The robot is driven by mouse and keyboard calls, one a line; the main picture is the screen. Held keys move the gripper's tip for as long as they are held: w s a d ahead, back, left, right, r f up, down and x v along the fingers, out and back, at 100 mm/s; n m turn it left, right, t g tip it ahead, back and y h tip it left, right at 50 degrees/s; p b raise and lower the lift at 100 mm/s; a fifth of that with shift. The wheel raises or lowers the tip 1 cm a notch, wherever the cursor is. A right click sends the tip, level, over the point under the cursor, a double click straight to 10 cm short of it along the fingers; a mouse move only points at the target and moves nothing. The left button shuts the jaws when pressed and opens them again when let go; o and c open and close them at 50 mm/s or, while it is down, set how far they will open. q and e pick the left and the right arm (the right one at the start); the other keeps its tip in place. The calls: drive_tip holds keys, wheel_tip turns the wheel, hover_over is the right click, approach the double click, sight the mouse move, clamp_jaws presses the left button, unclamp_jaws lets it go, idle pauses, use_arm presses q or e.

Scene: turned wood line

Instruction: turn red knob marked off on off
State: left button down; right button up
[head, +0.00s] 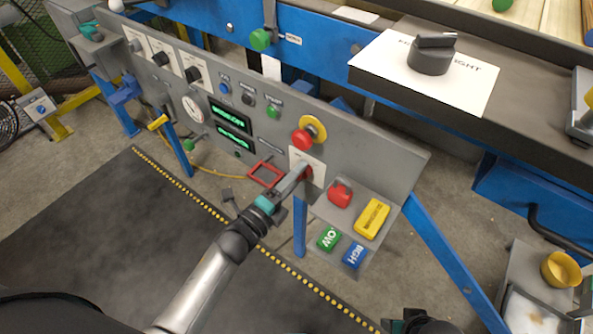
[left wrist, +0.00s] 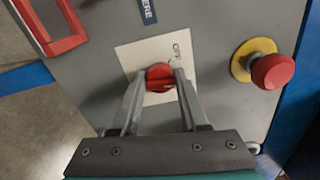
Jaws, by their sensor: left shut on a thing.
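The red knob (left wrist: 160,77) sits on a pale square plate (left wrist: 128,58) on the grey control panel. My left gripper (left wrist: 160,86) has one finger on each side of the knob and is shut on it. In the head view my left gripper (head: 304,172) reaches the panel from below, and it hides most of the knob. My right gripper (head: 415,322) shows only in part at the bottom edge of the head view.
A red mushroom button on a yellow ring (head: 312,128) is just above the plate. A red frame (head: 265,174) is to the left. A shelf below right bears a red switch (head: 341,193), a yellow block (head: 372,218), and green (head: 328,239) and blue (head: 354,256) blocks.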

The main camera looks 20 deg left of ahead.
use_arm(q)
drive_tip(key=shift+f+n+p, duration=0.15)
drive_tip(key=shift+n+p, duration=1.65)
drive_tip(key=shift+n, duration=3.6)
use_arm(e)
drive_tip(key=s+d+f+g, duration=0.1)
drive_tip(key=s+f, duration=0.3)
drive_tip(key=f, duration=0.3)
drive_tip(key=shift+d+f, duration=0.25)
drive_tip(key=shift+d, duration=0.05)
use_arm(q)
drive_tip(key=shift+c, duration=2.1)
unclamp_jaws()
